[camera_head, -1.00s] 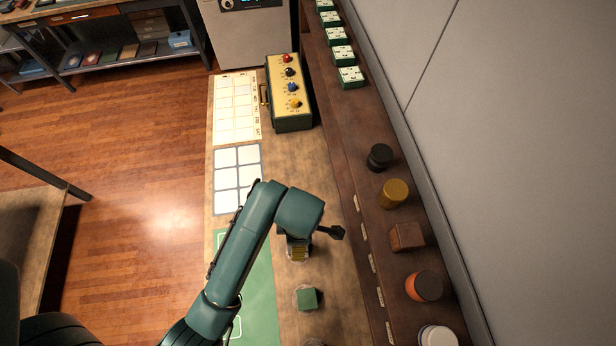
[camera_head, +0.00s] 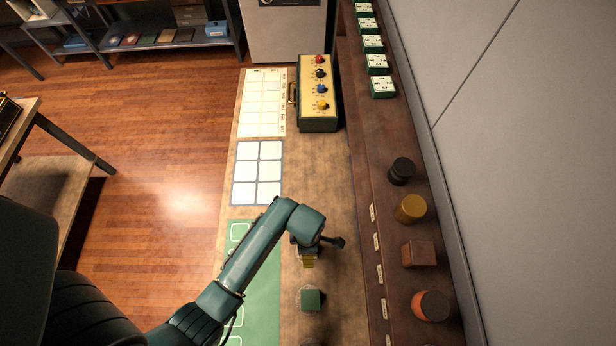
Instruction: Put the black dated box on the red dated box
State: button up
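I cannot make out for sure a black dated box or a red dated box. A row of small flat coloured boxes (camera_head: 147,39), some reddish and some dark, lies on the lower shelf at the back left; they are too small to read. A black item with gold edging (camera_head: 6,115) shows partly on the table at the left edge. My gripper (camera_head: 308,259) points down over the workbench, far from both.
A green block (camera_head: 312,299) sits on a clear round dish in front. A case with coloured knobs (camera_head: 318,95) stands at the bench's back. The dark ledge (camera_head: 378,140) at right carries round lidded items, a wooden cube (camera_head: 419,253) and green boxes (camera_head: 383,87). Floor (camera_head: 165,160) is open at left.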

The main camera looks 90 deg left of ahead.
jog(key=shift+a+f, duration=0.1)
jog(key=shift+f, duration=0.55)
jog(key=shift+c, duration=0.2)
jog(key=c, duration=1.3)
notch_tip(320, 180, up, 10)
jog(key=shift+r, duration=0.1)
